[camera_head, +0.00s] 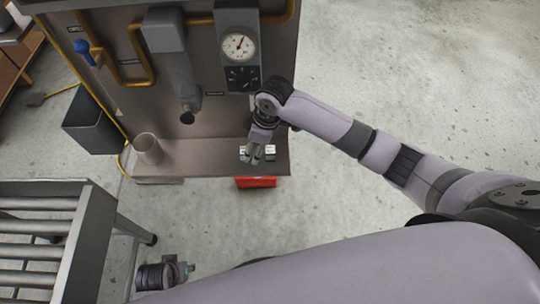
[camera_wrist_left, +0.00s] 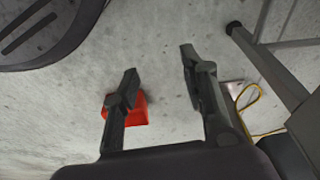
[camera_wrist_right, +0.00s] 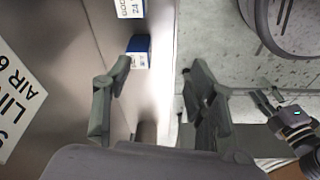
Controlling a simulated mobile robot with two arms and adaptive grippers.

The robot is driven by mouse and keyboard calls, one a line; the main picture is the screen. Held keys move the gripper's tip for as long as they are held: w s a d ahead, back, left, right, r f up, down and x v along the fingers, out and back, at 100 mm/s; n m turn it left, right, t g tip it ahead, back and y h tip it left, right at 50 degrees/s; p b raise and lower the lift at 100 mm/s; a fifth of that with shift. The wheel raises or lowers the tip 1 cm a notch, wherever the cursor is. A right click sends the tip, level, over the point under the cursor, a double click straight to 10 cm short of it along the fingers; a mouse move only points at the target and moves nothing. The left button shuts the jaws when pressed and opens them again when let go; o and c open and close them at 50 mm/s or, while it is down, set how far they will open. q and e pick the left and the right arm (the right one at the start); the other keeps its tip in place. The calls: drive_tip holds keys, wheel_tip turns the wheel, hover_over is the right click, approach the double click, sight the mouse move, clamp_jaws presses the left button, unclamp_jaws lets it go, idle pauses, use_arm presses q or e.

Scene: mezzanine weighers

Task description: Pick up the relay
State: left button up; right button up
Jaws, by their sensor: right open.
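Two small blue-and-white labelled blocks show in the right wrist view, one (camera_wrist_right: 138,50) nearer the fingers and one (camera_wrist_right: 130,8) at the top edge. Either may be the relay; I cannot tell which. In the head view a small pale block (camera_head: 269,150) sits on the grey ledge beside my right gripper (camera_head: 255,153), partly hidden by it. My right gripper, also in its wrist view (camera_wrist_right: 155,78), is open and empty, with the nearer block just beyond its fingertips. My left gripper (camera_wrist_left: 160,62) is open and empty, low above the floor.
The ledge (camera_head: 215,160) fronts a grey panel with a gauge (camera_head: 238,46), a yellow pipe (camera_head: 141,68) and a cup (camera_head: 147,146). A red box (camera_head: 256,182) lies below. A dark bin (camera_head: 90,122) and roller conveyor (camera_head: 45,228) stand left. Floor at right is clear.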

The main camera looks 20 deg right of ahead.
drive_tip(key=w+d+r+n+g+h+b, duration=0.1)
drive_tip(key=w+d+r+n+h+b, duration=0.15)
drive_tip(key=d+r, duration=0.35)
drive_tip(key=b, duration=0.3)
approach(270, 149)
drive_tip(key=f, duration=0.6)
drive_tip(key=shift+s+d+f, duration=0.2)
drive_tip(key=shift+d+f, duration=0.05)
drive_tip(key=shift+f, duration=0.45)
drive_tip(key=shift+w+a+f, duration=0.1)
drive_tip(key=shift+w+f, duration=0.05)
drive_tip(key=shift+f, duration=0.65)
wheel_tip(270, 149, down, 3)
drive_tip(key=shift+w+a+r+b, duration=0.1)
drive_tip(key=shift+r+b, duration=0.1)
drive_tip(key=shift+b, duration=0.55)
drive_tip(key=shift+f, duration=0.4)
use_arm(q)
wheel_tip(270, 149, up, 13)
drive_tip(key=t, duration=0.1)
drive_tip(key=shift+s+a+r, duration=0.15)
drive_tip(key=shift+a, duration=0.05)
use_arm(e)
drive_tip(key=shift+c, duration=0.4)
